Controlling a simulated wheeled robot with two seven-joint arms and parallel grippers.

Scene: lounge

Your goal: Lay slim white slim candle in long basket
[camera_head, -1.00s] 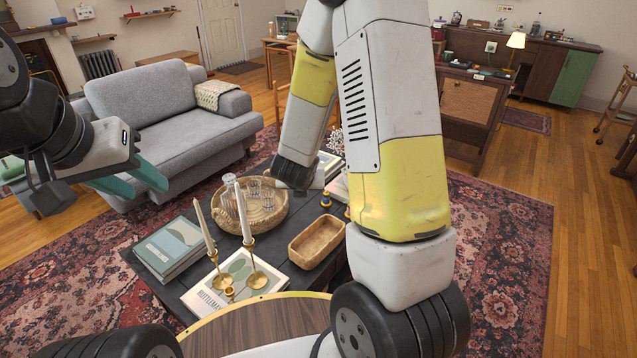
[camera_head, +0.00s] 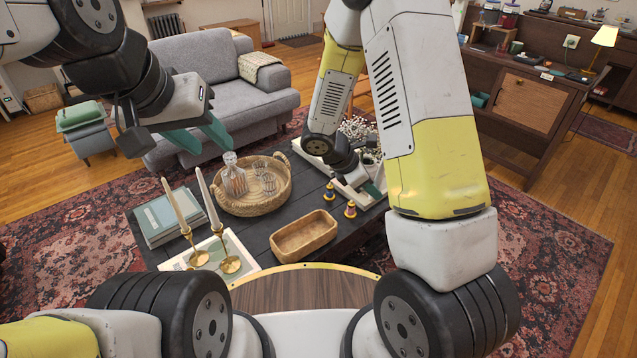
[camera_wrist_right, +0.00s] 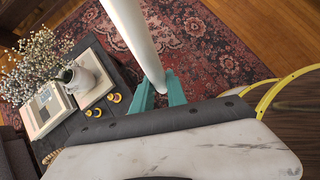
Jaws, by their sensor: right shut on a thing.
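A slim white candle (camera_wrist_right: 135,40) stands out from between the teal fingers of my right gripper (camera_wrist_right: 158,82) in the right wrist view. The gripper is shut on it. In the head view my right gripper (camera_head: 372,186) is at the right side of the dark table, and the candle in it cannot be made out. The long brown basket (camera_head: 304,250), oblong and empty, lies on the table's near part, left of this gripper. My left gripper (camera_head: 213,148) is open and empty, above the table's far left side.
A white candle (camera_head: 207,198) and a cream candle (camera_head: 175,205) stand upright in brass holders on a book, left of the long basket. A round woven tray (camera_head: 225,207) holds a decanter and glasses. Two small colourful figures (camera_head: 350,209) stand near the right gripper; a flower vase is behind.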

